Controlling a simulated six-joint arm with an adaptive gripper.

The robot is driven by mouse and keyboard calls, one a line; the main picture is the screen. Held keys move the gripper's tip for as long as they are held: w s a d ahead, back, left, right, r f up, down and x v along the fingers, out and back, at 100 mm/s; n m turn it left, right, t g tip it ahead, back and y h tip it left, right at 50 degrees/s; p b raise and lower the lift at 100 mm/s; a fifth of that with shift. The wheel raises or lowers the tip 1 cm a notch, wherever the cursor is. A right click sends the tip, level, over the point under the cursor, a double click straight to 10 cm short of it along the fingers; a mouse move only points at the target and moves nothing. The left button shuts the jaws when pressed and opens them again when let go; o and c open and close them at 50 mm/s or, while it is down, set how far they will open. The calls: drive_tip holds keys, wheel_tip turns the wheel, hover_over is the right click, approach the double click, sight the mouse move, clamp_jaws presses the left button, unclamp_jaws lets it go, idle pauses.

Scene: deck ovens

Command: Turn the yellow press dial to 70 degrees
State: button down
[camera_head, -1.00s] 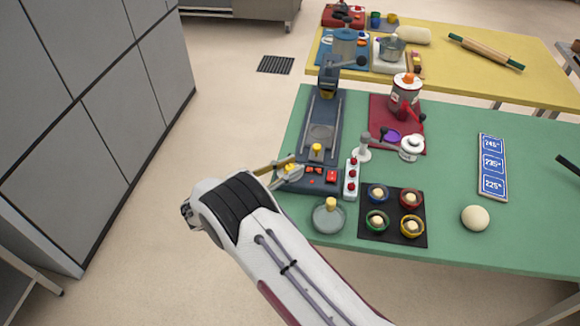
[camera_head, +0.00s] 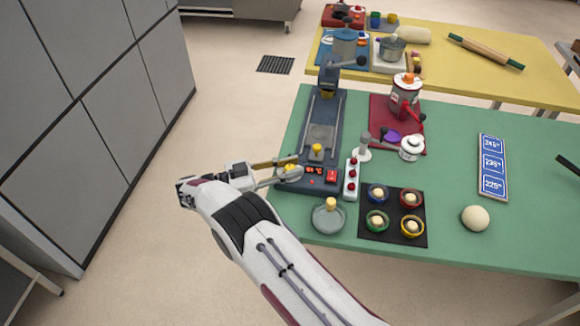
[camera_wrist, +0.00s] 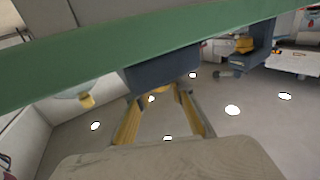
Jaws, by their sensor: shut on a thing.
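The blue press (camera_head: 322,115) stands at the left side of the green table. Its front panel carries a red display (camera_head: 314,170), a red button (camera_head: 331,176) and the yellow dial (camera_head: 290,168) at the left end. My gripper (camera_head: 292,171) reaches in from the left, its fingers shut around the dial. The fingers hide part of the dial. In the wrist view the yellow dial (camera_wrist: 160,89) shows between the two fingertips, against the dark press body (camera_wrist: 160,70). I cannot read the dial's angle or the display's digits.
A glass lid with a yellow knob (camera_head: 329,214) sits in front of the press. A white strip with red knobs (camera_head: 352,178) stands right beside it. A black tray (camera_head: 393,236) with several colored cups lies to the right. Floor left of the table is clear.

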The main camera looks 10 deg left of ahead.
sight(285, 169)
drive_tip(key=shift+m+g, duration=0.3)
drive_tip(key=shift+g, duration=0.1)
idle(0.3)
drive_tip(key=c, duration=1.8)
unclamp_jaws()
drive_tip(key=shift+o, duration=0.2)
drive_tip(key=shift+s+a, duration=0.1)
drive_tip(key=shift+a, duration=0.05)
drive_tip(key=shift+v, duration=2.35)
wheel_tip(285, 169, up, 7)
drive_tip(key=shift+f, duration=0.15)
